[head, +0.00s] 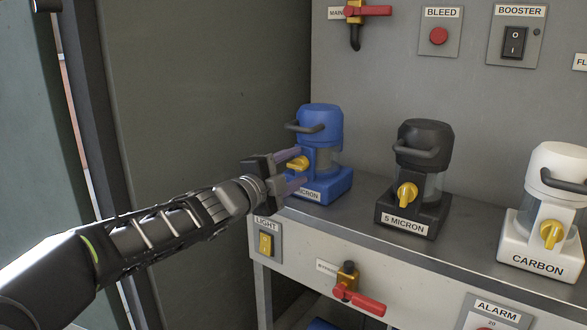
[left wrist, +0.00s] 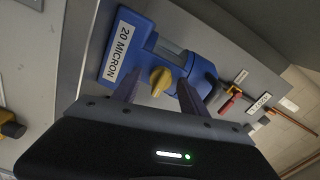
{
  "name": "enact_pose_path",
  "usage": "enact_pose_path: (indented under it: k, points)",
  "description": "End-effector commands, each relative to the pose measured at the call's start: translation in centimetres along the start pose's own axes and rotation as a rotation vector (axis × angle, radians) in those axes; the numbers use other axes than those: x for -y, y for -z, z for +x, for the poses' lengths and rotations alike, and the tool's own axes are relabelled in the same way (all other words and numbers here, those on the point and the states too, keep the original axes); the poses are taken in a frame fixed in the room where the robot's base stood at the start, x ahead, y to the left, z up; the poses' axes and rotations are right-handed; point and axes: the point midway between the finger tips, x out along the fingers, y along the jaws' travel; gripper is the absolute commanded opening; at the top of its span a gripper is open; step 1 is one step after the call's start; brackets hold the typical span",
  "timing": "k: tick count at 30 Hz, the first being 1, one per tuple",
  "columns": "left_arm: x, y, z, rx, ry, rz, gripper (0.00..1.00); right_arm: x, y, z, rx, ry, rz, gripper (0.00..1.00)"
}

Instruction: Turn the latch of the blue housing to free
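The blue housing (head: 320,122) stands at the left end of the bench, with a yellow latch (head: 297,162) on its front. In the left wrist view, the blue housing (left wrist: 140,37) carries a "20 MICRON" label, and its yellow latch (left wrist: 159,80) shows between my finger lines. My left gripper (head: 298,169) is open in front of the latch, one finger above it and one below in the head view. In the left wrist view the left gripper (left wrist: 160,92) has a clear gap on both sides of the latch; contact cannot be told. My right gripper is out of view.
A black "5 MICRON" housing (head: 424,140) and a white "CARBON" housing (head: 556,165) stand to the right on the bench (head: 365,213). A light switch (head: 265,243) and a red-handled valve (head: 358,299) are on the bench front. A grey wall rises behind.

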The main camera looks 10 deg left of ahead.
Motion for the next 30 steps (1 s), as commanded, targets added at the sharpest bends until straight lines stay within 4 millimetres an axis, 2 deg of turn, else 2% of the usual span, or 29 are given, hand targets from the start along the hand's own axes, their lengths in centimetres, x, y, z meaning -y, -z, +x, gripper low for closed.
enact_pose_path:
  k: [7,11,24,30]
  points:
    - [0.1,0.0,-0.1,0.0,0.001,-0.001,0.52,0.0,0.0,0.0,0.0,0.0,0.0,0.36]
    - [0.2,0.0,-0.8,0.001,0.001,0.0,0.52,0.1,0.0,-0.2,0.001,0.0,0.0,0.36]
    - [0.2,0.0,-7.1,0.001,0.001,0.001,0.52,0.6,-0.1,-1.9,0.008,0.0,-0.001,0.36]
    - [0.0,0.0,-7.9,0.0,0.0,-0.001,0.52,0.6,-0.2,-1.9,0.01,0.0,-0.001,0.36]
